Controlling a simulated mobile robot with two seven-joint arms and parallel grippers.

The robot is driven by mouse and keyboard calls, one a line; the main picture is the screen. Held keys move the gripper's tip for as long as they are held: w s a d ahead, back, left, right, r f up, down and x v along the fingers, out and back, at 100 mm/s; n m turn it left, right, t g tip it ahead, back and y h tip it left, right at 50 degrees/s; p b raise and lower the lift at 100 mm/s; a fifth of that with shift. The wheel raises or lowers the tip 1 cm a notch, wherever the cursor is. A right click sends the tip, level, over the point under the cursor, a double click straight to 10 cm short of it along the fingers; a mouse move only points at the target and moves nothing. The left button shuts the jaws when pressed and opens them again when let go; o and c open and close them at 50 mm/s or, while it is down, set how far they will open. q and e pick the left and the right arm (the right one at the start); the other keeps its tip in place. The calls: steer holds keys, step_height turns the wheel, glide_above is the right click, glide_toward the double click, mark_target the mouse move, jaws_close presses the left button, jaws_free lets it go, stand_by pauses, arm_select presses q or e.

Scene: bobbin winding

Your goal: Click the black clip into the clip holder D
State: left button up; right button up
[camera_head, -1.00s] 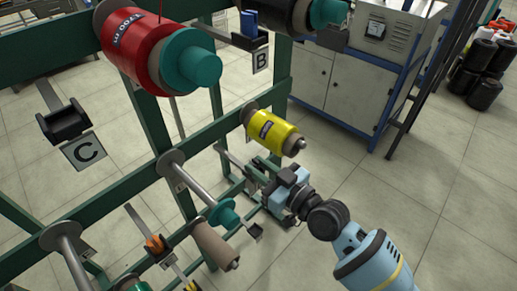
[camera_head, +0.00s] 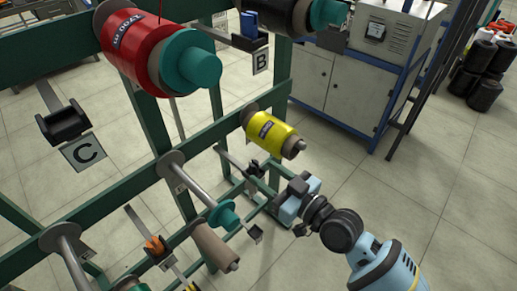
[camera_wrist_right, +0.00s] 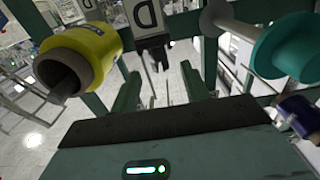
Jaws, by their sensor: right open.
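The black clip (camera_head: 256,168) shows as a small dark shape at the end of the grey arm of clip holder D (camera_head: 234,158), below the yellow bobbin. In the right wrist view the dark clip and holder end (camera_wrist_right: 153,55) hang below the plate marked D (camera_wrist_right: 146,16). I cannot tell clip from holder clearly there, nor whether it is fully clicked in. My right gripper (camera_wrist_right: 161,88) is open, its two green fingers apart with nothing between them. It stands a short way back from the holder, also seen in the head view (camera_head: 280,193). My left gripper is not in view.
The yellow bobbin (camera_head: 270,132) is close above the holder. A teal-ended spindle (camera_head: 222,214) and a brown spool (camera_head: 215,246) are to the lower left. Holder B (camera_head: 250,40) carries a blue clip; holder C (camera_head: 62,122) is far left. Floor at right is open.

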steer(key=shift+v, duration=2.7)
steer(key=shift+s+a+r, duration=0.1)
steer(key=shift+s, duration=0.05)
